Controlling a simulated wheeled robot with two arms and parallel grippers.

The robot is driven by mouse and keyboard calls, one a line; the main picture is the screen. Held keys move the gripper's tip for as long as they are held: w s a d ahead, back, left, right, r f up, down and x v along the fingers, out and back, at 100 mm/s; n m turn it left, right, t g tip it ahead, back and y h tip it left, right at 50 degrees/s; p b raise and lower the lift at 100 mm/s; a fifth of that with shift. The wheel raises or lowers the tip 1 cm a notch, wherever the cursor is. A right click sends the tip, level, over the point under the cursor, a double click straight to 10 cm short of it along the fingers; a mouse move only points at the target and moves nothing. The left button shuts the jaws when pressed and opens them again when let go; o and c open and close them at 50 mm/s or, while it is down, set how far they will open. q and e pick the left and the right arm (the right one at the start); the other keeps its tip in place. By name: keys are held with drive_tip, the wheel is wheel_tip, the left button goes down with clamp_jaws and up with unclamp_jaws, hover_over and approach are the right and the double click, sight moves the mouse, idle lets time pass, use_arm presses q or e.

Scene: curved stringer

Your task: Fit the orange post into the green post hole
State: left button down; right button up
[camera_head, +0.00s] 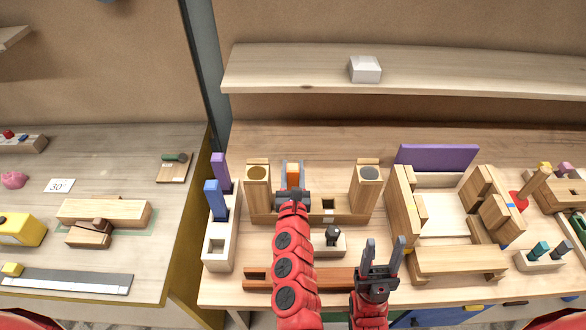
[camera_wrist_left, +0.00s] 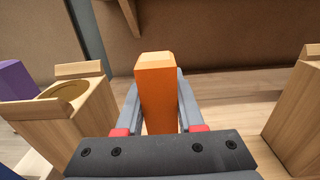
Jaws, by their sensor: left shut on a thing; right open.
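The orange post (camera_head: 293,172) is held upright in my left gripper (camera_head: 291,184). In the left wrist view the orange post (camera_wrist_left: 156,90) stands between the two fingers of my left gripper (camera_wrist_left: 157,105). In the head view my left gripper is over the wooden base between two uprights; its arm hides the post's lower end. A square hole (camera_head: 328,204) shows in that base, just right of my left gripper. I cannot make out a green marking on it. My right gripper (camera_head: 384,254) is open and empty, in front of the right upright.
A block (camera_head: 218,258) at left holds a purple post (camera_head: 220,172) and a blue post (camera_head: 215,198), with an empty square hole in front. The left upright (camera_head: 257,190) and right upright (camera_head: 366,190) flank my left gripper. Stepped wooden parts (camera_head: 460,262) crowd the right.

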use_arm(q)
drive_tip(key=shift+f+b, duration=0.45)
drive_tip(key=shift+f, duration=0.05)
drive_tip(key=shift+c, duration=2.2)
unclamp_jaws()
drive_tip(key=s+b, duration=0.1)
drive_tip(key=s, duration=1.6)
drive_tip(key=shift+s+b, duration=0.2)
drive_tip(key=shift+b, duration=0.15)
